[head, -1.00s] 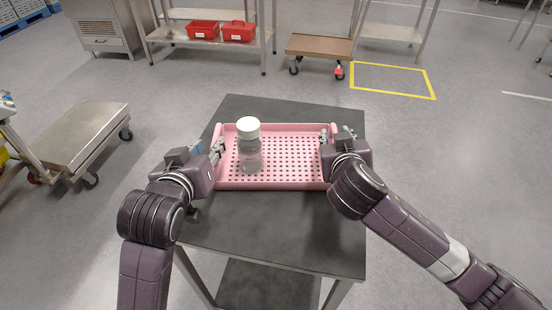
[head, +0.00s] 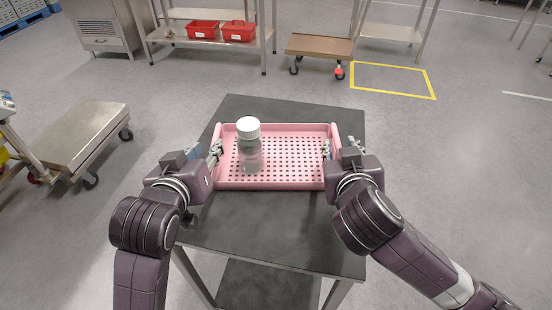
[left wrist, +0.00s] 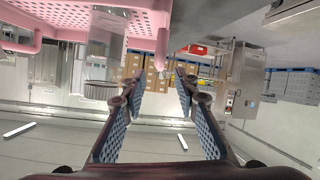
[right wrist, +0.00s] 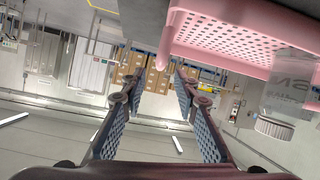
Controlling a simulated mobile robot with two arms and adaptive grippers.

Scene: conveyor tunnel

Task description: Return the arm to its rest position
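A pink perforated tray (head: 290,184) lies on the dark table top. A clear bottle with a white lid (head: 249,150) stands upright in its left part; it also shows in the right wrist view (right wrist: 285,100). My left gripper (head: 213,153) is at the tray's left rim, and its fingers (left wrist: 158,85) are spread apart. My right gripper (head: 339,152) is at the right rim, fingers (right wrist: 152,85) also spread apart. In each wrist view a tray rim shows beyond and between the fingertips. Neither gripper appears closed on the rim; contact is hard to tell.
The table (head: 270,235) has bare surface in front of the tray. A flat cart (head: 85,135) stands at the left. A shelf (head: 185,35) with red bins (head: 238,31) and a brown trolley (head: 318,47) stand behind, with open floor between.

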